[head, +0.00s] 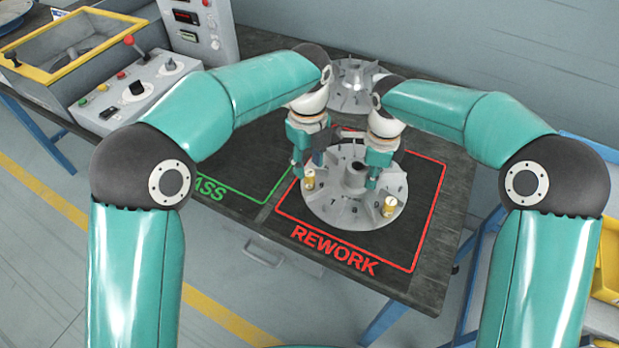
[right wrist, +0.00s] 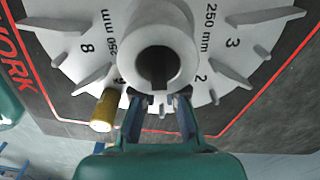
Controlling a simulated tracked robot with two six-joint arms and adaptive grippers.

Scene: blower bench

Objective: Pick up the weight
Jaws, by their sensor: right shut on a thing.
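A grey finned impeller (head: 352,211) lies on the red-outlined REWORK area, and its hub (right wrist: 160,55) fills the middle of the right wrist view. One brass weight (head: 308,179) stands on its left rim. Another brass weight (head: 389,207) stands on its front right rim and shows in the right wrist view (right wrist: 103,111). My left gripper (head: 303,170) is at the left weight; whether its fingers hold it is unclear. My right gripper (right wrist: 158,101) is low over the impeller beside the hub, apparently shut on a fin. The right weight is outside its fingers.
A second impeller (head: 353,88) stands behind, partly hidden by my arms. The green-outlined PASS area (head: 232,168) at left looks clear. A control box (head: 137,92) and yellow-framed case (head: 75,48) stand at far left. Yellow bins (head: 607,265) are at right.

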